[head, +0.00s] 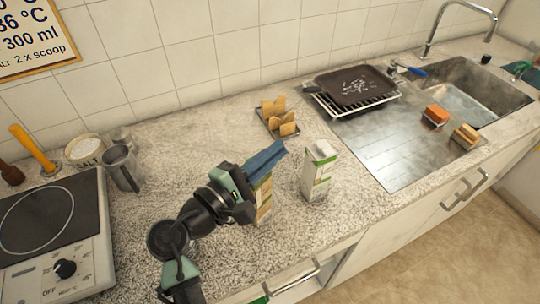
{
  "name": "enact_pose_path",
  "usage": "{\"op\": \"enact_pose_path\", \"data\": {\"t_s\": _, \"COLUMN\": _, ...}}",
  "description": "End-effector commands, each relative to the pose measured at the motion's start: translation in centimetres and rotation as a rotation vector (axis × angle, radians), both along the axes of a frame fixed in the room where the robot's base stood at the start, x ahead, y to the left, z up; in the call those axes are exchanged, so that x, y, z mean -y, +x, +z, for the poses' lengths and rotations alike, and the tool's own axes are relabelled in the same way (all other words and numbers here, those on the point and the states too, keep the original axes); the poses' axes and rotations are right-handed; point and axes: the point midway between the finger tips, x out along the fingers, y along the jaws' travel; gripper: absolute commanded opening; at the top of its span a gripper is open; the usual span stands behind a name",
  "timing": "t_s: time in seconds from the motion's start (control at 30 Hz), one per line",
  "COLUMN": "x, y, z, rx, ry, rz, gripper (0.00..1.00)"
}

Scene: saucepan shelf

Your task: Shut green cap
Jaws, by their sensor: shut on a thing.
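Two drink cartons stand on the speckled counter. I cannot tell whether that cap is open or shut. The nearer carton (264,203) is tan and green and stands under my gripper, which hides its top and any cap there. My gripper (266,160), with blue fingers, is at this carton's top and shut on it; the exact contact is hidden. A gap separates my gripper from the right carton.
Behind the cartons is a rack of bread slices (280,116). A metal mug (122,168), salt bowl (84,150) and hotplate (55,230) stand left. A dark tray (357,85) on a wire rack and the sink (465,90) lie right. The counter's front edge is close.

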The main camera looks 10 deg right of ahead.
Motion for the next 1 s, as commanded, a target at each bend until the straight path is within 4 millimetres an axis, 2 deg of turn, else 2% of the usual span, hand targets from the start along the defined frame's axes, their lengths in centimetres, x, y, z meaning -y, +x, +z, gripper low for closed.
{"op": "enact_pose_path", "data": {"t_s": 0.03, "x": 0.08, "y": -0.08, "z": -0.55, "rx": 0.026, "ry": 0.022, "rz": -0.001, "gripper": 0.00}}
{"op": "enact_pose_path", "data": {"t_s": 0.4, "x": 0.30, "y": -0.31, "z": -0.90, "rx": 0.147, "ry": 0.126, "rz": -0.001, "gripper": 0.00}}
{"op": "enact_pose_path", "data": {"t_s": 0.97, "x": 0.31, "y": -0.34, "z": -0.85, "rx": 0.168, "ry": 0.144, "rz": -0.001, "gripper": 0.00}}
{"op": "enact_pose_path", "data": {"t_s": 1.0, "x": 0.30, "y": -0.34, "z": -0.84, "rx": 0.168, "ry": 0.144, "rz": -0.001, "gripper": 0.12}}
